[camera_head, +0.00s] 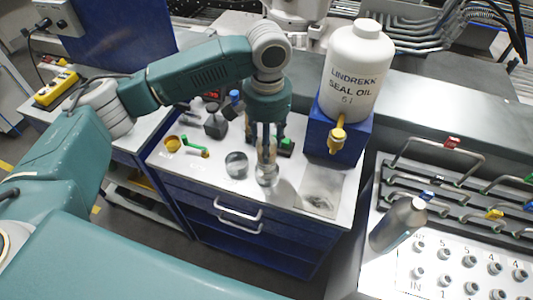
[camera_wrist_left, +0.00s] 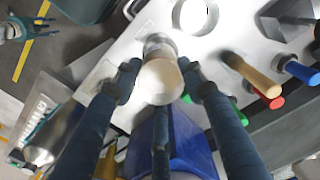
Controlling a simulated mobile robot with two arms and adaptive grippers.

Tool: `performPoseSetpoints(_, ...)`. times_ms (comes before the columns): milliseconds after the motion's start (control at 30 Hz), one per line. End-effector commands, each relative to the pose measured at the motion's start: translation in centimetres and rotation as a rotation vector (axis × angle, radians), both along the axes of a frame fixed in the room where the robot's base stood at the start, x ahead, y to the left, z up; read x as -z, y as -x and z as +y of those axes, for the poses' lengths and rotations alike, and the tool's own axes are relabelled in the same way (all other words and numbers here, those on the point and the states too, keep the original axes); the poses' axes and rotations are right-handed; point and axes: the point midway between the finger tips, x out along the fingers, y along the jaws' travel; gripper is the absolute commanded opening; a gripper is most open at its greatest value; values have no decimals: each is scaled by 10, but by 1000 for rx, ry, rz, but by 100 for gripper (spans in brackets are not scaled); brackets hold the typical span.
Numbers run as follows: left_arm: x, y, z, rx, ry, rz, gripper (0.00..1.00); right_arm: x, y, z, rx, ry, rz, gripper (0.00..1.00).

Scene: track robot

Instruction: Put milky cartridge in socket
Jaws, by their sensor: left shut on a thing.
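My left gripper (camera_head: 267,150) points straight down over the white worktop and is shut on a milky, cream-coloured cartridge (camera_wrist_left: 160,80). The cartridge stands upright between the fingers. A clear or greyish round piece (camera_head: 267,177) shows at its lower end; I cannot tell whether it is the cartridge's own end or a socket around it. A round metallic ring (camera_head: 237,164) stands on the worktop just left of the fingers; it also shows in the left wrist view (camera_wrist_left: 195,15). My right gripper (camera_wrist_left: 38,28) appears small at the wrist view's upper left, its fingers apart, apparently empty.
A white oil jug (camera_head: 357,72) on a blue stand (camera_head: 338,138) is close right of the gripper. Coloured handles (camera_head: 195,146) and a dark block (camera_head: 215,125) lie to its left. A steel bottle (camera_head: 398,225) stands by the right-hand rack. The worktop's front edge is near.

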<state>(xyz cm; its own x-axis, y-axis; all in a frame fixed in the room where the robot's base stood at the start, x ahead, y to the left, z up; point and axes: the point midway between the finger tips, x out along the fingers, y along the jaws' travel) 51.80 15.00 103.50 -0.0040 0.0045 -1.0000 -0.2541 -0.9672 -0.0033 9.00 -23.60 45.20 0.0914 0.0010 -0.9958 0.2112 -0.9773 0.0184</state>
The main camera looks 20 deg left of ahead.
Motion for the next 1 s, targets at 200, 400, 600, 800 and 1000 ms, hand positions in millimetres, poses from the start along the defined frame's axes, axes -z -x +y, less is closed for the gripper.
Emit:
performPoseSetpoints(200,20,0,0,-1,0,0,6,-5,0,12,-3,-13,0,40)
performPoseSetpoints(400,48,0,0,-1,0,1,6,-10,0,7,-5,-8,0,40)
performPoseSetpoints(600,56,0,0,1,1,-2,6,-10,0,1,-3,-1,-1,40)
performPoseSetpoints(800,56,0,0,0,1,-1,6,-11,-1,-1,-1,2,0,40)
performPoseSetpoints(1000,59,-1,0,0,0,-1,60,-12,-1,-1,-1,2,0,40)
